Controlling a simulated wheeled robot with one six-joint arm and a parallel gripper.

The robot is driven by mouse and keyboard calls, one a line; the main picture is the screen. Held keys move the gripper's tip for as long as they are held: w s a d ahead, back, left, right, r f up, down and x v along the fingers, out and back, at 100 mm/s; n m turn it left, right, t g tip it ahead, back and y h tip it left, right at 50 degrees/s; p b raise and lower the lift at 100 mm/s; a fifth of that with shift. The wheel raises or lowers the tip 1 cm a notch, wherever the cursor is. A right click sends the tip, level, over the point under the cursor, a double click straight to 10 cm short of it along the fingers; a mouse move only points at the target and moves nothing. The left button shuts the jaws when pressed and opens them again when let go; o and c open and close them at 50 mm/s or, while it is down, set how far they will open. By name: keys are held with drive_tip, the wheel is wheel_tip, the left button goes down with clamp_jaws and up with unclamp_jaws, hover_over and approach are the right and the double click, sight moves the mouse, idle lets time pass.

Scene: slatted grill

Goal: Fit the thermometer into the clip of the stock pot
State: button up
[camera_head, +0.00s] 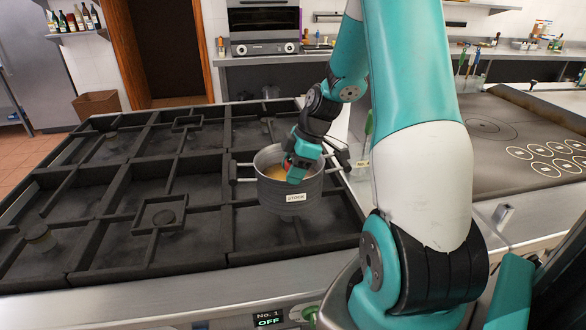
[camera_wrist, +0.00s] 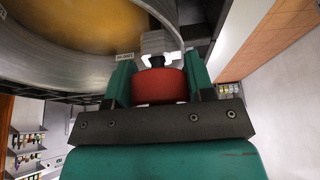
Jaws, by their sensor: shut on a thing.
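The stock pot (camera_head: 290,199) is a grey metal pot labelled "STOCK" with yellowish liquid inside, standing on the grill grates. My teal gripper (camera_head: 303,160) is at the pot's right rim. In the wrist view my gripper (camera_wrist: 160,85) is shut on the red head of the thermometer (camera_wrist: 159,88). Beyond the red head, a pale grey clip (camera_wrist: 157,42) shows against the pot wall (camera_wrist: 95,62). A dark piece lies between the red head and the clip. The thermometer's stem is hidden, so I cannot tell whether it sits in the clip.
The slatted black grill (camera_head: 165,215) spreads to the left of the pot, mostly empty. A flat griddle (camera_head: 490,135) with white ring marks lies to the right. The pot's handles (camera_head: 243,172) stick out at its sides.

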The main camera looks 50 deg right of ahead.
drive_tip(key=shift+f+b, duration=0.4)
drive_tip(key=shift+f, duration=0.2)
drive_tip(key=o, duration=1)
drive_tip(key=shift+r, duration=0.1)
drive_tip(key=b+v, duration=0.1)
drive_tip(key=v, duration=1.6)
drive_tip(key=shift+d+r, duration=0.1)
